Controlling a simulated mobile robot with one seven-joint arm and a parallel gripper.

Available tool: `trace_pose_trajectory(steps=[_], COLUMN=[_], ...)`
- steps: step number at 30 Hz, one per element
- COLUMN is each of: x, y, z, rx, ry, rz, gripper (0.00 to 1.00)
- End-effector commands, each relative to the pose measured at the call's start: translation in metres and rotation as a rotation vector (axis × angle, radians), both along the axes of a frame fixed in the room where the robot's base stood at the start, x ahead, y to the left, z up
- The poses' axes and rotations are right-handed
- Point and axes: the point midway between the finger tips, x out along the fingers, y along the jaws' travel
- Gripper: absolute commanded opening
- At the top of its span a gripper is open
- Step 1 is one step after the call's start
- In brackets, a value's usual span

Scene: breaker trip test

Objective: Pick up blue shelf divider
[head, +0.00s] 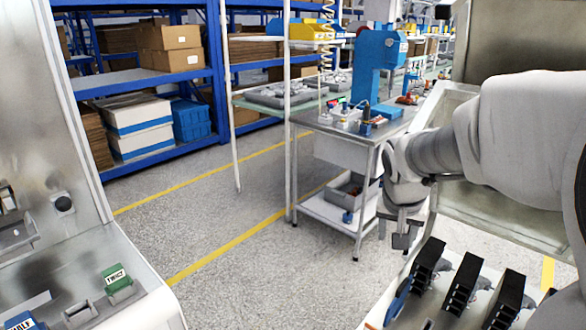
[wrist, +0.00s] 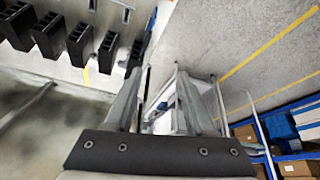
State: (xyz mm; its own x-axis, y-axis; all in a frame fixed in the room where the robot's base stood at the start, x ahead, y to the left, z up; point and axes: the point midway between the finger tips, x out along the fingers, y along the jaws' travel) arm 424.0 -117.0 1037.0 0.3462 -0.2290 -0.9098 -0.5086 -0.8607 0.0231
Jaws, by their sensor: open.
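A blue piece (head: 398,300) stands at the left end of a row of black slotted blocks at the lower right of the head view. A thin blue edge (wrist: 151,22) shows beside the blocks in the wrist view. A second blue piece (head: 20,321), with a white label ending in what looks like "HELF", is cut off at the lower left. I cannot tell which is the shelf divider. My gripper (head: 403,238) hangs beyond and above the row, apart from both. Its fingers are spread and empty in the wrist view (wrist: 162,82).
Black blocks (head: 463,285) stand close together on a light surface. A green labelled piece (head: 117,279) sits on the grey left panel. A metal workbench (head: 345,132) and blue shelving (head: 150,78) stand behind. The speckled floor between is clear.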

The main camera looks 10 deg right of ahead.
Motion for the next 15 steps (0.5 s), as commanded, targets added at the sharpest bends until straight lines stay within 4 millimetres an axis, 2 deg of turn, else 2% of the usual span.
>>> trace_pose_trajectory(steps=[1,6,9,12,15], x=[0.013,0.051,0.066,0.076,0.082], y=[-0.013,-0.054,-0.074,-0.089,-0.098], z=[-0.033,-0.104,-0.141,-0.169,-0.186], rx=[0.003,0.016,0.024,0.031,0.036], ry=[0.011,0.017,0.017,0.016,0.014], rz=[-0.04,-0.166,-0.226,-0.268,-0.294], gripper=[0.55,0.55,0.55,0.55,0.55])
